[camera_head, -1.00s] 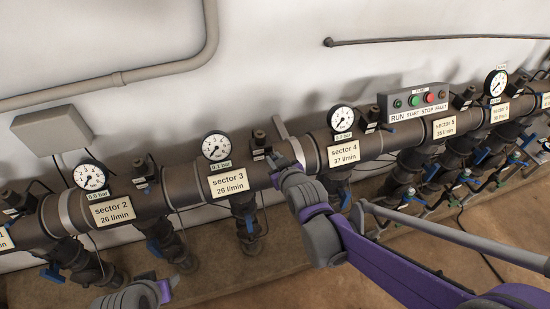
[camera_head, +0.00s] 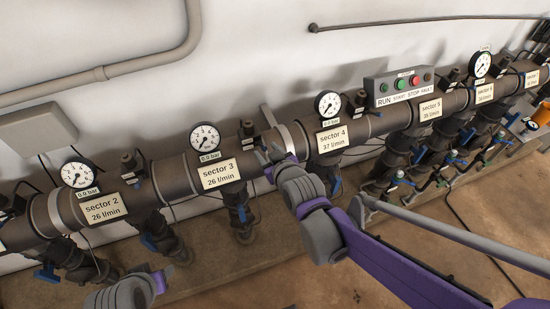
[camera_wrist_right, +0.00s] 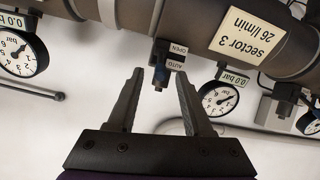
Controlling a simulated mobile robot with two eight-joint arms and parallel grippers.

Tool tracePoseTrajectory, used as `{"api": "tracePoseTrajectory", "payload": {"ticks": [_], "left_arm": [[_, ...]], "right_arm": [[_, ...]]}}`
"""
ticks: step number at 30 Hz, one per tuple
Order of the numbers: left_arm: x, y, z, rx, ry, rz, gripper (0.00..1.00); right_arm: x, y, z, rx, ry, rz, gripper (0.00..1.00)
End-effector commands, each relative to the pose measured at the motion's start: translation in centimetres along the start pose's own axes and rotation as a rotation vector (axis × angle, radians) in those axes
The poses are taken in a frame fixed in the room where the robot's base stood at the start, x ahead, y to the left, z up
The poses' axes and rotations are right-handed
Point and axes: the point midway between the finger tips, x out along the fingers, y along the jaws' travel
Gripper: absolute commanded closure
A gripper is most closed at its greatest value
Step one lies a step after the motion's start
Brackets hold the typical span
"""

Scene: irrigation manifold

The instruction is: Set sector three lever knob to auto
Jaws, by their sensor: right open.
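The sector 3 label (camera_head: 218,173) is on the dark horizontal pipe in the head view, with its gauge (camera_head: 204,137) above it. The sector 3 valve head (camera_head: 247,131) stands right of that gauge. In the right wrist view, which is upside down, its small blue-grey lever knob (camera_wrist_right: 159,80) hangs by a tag reading OPEN and AUTO (camera_wrist_right: 176,60). My right gripper (camera_wrist_right: 160,76) is open, with the knob between its fingertips in the picture; contact cannot be told. In the head view the right gripper (camera_head: 268,158) is at the pipe. My left gripper (camera_head: 166,280) is low at the left.
The sector 2 label (camera_head: 104,208) and sector 4 label (camera_head: 332,139) flank sector 3 on the pipe. A RUN/STOP control box (camera_head: 400,88) sits above the pipe at right. Blue-handled valves hang below.

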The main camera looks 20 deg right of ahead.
Motion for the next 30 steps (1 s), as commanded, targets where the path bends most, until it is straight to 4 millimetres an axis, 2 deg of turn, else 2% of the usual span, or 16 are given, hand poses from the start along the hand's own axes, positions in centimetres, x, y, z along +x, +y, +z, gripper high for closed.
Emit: {"api": "tracePoseTrajectory", "payload": {"ticks": [1,6,12,18,30], "left_arm": [[-0.3,0.0,-0.3,0.000,0.002,0.000,0.50],[-0.9,0.0,-0.9,0.000,0.007,0.000,0.50],[-1.5,0.0,-1.5,0.000,0.013,0.000,0.50],[-1.8,0.0,-1.8,0.000,0.015,0.000,0.50],[-1.8,0.0,-1.8,0.000,0.015,0.000,0.50]], "right_arm": [[-1.1,0.0,-0.2,0.000,0.001,0.000,0.49],[-4.0,0.1,-0.2,0.000,0.001,0.001,0.49],[-6.5,0.1,-0.2,0.000,0.001,0.001,0.49],[-7.5,0.0,-0.1,0.000,0.001,0.000,0.49],[-7.6,0.0,0.0,0.000,0.001,0.000,0.49]]}}
